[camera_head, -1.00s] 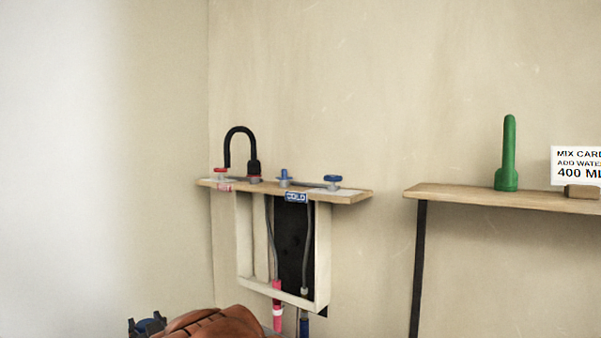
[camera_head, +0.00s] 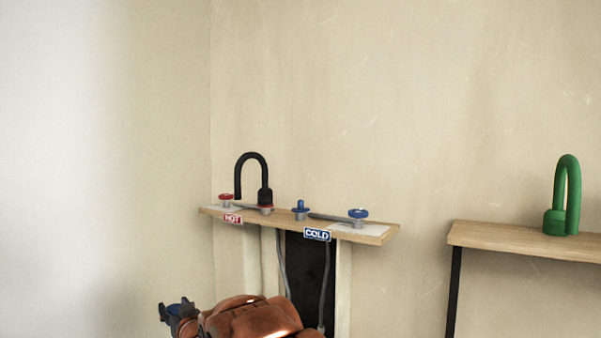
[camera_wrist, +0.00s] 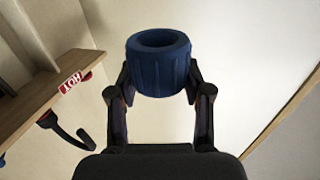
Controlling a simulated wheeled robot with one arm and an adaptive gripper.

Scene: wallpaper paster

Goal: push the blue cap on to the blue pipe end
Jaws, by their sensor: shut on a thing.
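My gripper (camera_wrist: 160,90) is shut on the blue cap (camera_wrist: 158,75), a ribbed ring with its round opening showing in the wrist view. In the head view my gripper is at the lower left, with the blue cap (camera_head: 181,305) between its fingers, in front of and below the shelf. The blue pipe end (camera_head: 300,208) stands upright on the wooden shelf, between the black faucet and the blue valve. My gripper and the cap are well apart from it. The pipe end is not clearly seen in the wrist view.
The wooden shelf (camera_head: 385,232) carries a black curved faucet (camera_head: 253,176), a red valve (camera_head: 226,198) and a blue valve (camera_head: 358,214), with HOT (camera_head: 233,218) and COLD (camera_head: 317,234) labels. A second shelf (camera_head: 520,240) at right holds a green curved faucet (camera_head: 568,195).

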